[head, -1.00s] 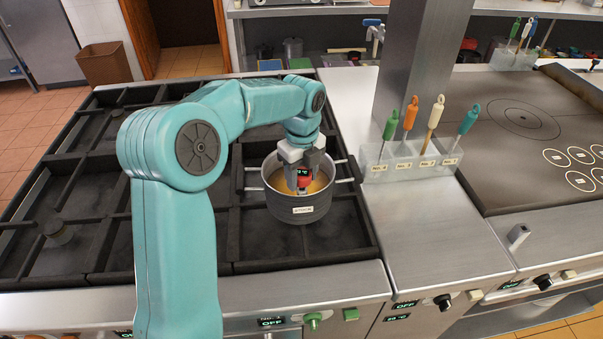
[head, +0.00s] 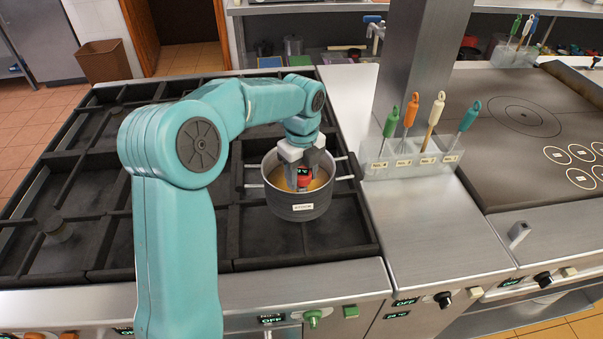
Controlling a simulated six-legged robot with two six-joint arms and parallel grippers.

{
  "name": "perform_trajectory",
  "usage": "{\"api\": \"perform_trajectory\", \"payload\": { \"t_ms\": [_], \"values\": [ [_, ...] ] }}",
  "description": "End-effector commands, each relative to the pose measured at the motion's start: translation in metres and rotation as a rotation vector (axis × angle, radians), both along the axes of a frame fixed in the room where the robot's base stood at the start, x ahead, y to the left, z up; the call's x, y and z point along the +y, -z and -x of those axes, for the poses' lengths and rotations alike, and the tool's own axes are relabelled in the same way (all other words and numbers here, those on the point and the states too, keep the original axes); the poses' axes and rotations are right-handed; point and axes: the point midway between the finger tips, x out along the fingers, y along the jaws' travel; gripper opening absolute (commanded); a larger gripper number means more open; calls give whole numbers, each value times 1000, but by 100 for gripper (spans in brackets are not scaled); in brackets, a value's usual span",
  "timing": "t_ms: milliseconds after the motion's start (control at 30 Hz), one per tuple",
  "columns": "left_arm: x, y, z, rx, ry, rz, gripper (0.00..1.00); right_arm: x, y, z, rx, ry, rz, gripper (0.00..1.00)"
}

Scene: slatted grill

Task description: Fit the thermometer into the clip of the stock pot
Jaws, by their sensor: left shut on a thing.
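The stock pot (head: 305,207) is grey with a small white label on its front wall, and it stands on the right part of the slatted grill. Orange-brown liquid shows inside it. The thermometer (head: 303,178), red with a small dark display, is at the pot's mouth. My left gripper (head: 304,167) comes down from above and is shut on the thermometer. The clip is hard to make out behind the gripper and thermometer, so I cannot tell whether the thermometer sits in it. My right gripper is not in view.
The dark slatted grill (head: 180,245) surrounds the pot. To its right, a clear rack (head: 410,167) holds several coloured-handled tools in front of a steel post (head: 420,60).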

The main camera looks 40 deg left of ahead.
Motion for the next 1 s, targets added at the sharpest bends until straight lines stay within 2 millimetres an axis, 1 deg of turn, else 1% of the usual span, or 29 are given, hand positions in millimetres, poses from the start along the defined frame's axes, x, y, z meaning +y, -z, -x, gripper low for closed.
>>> {"api": "perform_trajectory", "payload": {
  "t_ms": [33, 900, 1000],
  "values": [
    [0, -5, 0, -1, 0, 0, 17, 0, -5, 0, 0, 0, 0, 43],
    [0, -44, 0, -1, 0, 0, 17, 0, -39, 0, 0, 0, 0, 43],
    [0, -47, 0, -1, 0, -1, 17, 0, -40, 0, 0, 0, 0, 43]
  ]
}}
